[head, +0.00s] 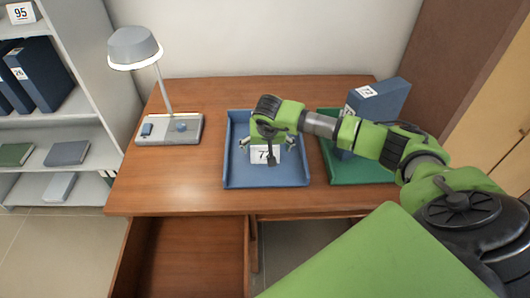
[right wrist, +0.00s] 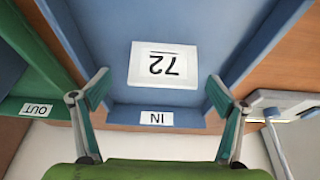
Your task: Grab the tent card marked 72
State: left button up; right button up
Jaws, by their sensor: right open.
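The white tent card marked 72 (head: 259,157) lies in the blue tray on the desk, partly hidden by my gripper in the head view. In the right wrist view the card (right wrist: 163,66) shows upside down, near the tray's end with the IN label (right wrist: 157,118). My right gripper (head: 271,147) is over the blue tray (head: 232,175), pointing down. In the right wrist view its fingers (right wrist: 160,80) are spread wide, one on each side of the card, with nothing between them held. I cannot tell the exact height above the card. My left gripper is not in view.
A green tray (head: 362,176), labelled OUT (right wrist: 36,109), stands right of the blue tray with a blue binder (head: 384,101) in it. A lamp (head: 134,46) stands on the desk's left. An open drawer (head: 185,260) is below. A shelf card reads 95 (head: 21,13).

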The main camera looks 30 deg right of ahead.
aim_at(265, 151)
jog(key=shift+a+p+x, duration=0.15)
jog(key=shift+p+x, duration=0.1)
jog(key=shift+x, duration=0.8)
jog(key=shift+a+p+x, duration=0.1)
jog(key=shift+p+x, duration=0.1)
jog(key=shift+x, duration=0.85)
jog(key=c, duration=1.2)
jog(key=shift+r, duration=0.15)
